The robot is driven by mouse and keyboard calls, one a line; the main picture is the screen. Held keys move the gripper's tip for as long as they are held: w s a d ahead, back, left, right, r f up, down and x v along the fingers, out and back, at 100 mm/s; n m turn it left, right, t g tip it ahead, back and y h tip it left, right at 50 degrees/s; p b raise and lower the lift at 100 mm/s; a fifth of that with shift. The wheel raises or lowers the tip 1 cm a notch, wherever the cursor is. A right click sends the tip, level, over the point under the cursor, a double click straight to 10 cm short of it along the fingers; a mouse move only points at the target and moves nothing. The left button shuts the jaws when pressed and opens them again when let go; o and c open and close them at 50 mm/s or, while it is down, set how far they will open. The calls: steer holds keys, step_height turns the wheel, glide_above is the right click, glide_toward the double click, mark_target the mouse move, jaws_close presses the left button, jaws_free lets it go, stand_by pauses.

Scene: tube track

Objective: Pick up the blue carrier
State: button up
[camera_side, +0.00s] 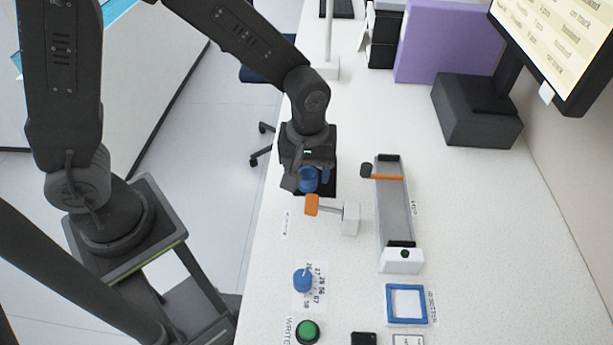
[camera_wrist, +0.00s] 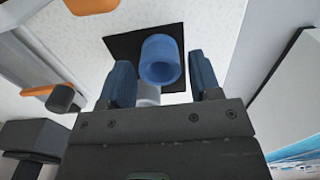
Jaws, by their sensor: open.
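The blue carrier (camera_wrist: 160,58) is a short blue cup-like cylinder with an open top. In the wrist view it stands on a black square mat, between and a little beyond my gripper's fingers. It also shows in the side view (camera_side: 308,180), below my gripper and partly covered by it. My gripper (camera_wrist: 162,85) is open, with one blue finger pad on each side of the carrier's line and gaps to it. In the side view my gripper (camera_side: 309,172) is low over the mat. A whitish round thing (camera_wrist: 148,95) shows just below the carrier in the wrist view, partly hidden.
An orange paddle on a white block (camera_side: 350,219) stands close in front of the mat. A grey track (camera_side: 391,205) with an orange bar lies to the right. A blue knob (camera_side: 302,280), green button (camera_side: 307,331) and blue frame (camera_side: 407,290) are nearer the camera.

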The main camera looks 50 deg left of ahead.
steer(key=shift+c, duration=0.4)
steer(key=c, duration=0.5)
steer(key=shift+r, duration=2.8)
